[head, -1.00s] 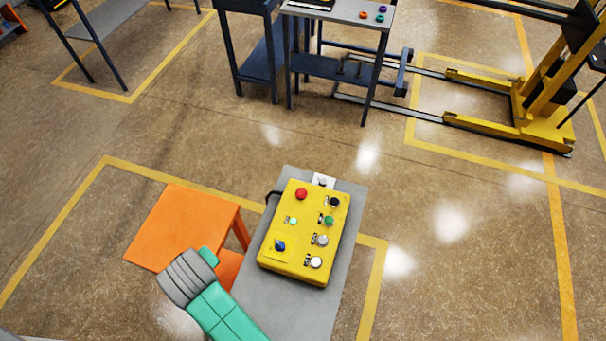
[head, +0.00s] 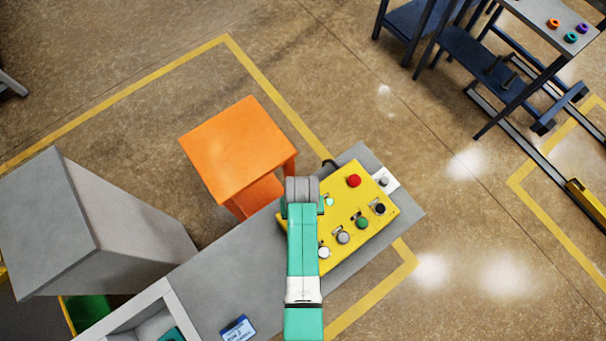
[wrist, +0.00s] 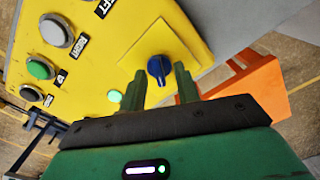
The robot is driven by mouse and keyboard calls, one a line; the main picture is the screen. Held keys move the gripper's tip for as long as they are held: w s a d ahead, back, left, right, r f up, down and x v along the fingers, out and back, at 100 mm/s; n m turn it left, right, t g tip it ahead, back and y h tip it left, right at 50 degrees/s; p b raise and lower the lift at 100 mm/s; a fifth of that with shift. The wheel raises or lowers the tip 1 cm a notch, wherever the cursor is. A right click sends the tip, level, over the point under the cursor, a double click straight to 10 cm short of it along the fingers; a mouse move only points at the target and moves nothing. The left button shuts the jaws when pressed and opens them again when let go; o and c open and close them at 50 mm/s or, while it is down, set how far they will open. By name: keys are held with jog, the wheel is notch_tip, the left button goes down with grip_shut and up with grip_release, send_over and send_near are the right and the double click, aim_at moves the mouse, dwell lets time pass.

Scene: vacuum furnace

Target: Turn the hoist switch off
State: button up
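The yellow control box (head: 358,220) sits on the grey bench top in the head view. It carries a red button (head: 353,181), a black button, a green button and pale buttons. In the wrist view a blue rotary switch (wrist: 159,68) stands on a raised yellow plate (wrist: 172,40) of the box. My gripper (wrist: 160,84) is open, its two green fingers on either side of the blue switch knob, with gaps showing. I cannot tell whether the fingers touch the knob. A small lamp (wrist: 115,96) glows pale green beside the left finger. In the head view my arm hides the switch.
An orange stool (head: 238,145) stands close beside the bench. A grey cabinet (head: 120,225) is at the left. A blue-and-white card (head: 238,328) lies on the bench (head: 215,285). A table with coloured rings stands at the upper right. Open floor lies at the right.

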jog(key=shift+f, duration=0.25)
grip_shut()
jog(key=shift+r, duration=0.1)
jog(key=n+p, duration=0.1)
jog(key=n, duration=0.4)
jog(key=shift+n+p, duration=0.3)
jog(key=shift+p, duration=0.1)
jog(key=n+p, duration=0.1)
jog(key=n, duration=0.5)
dwell(0.3)
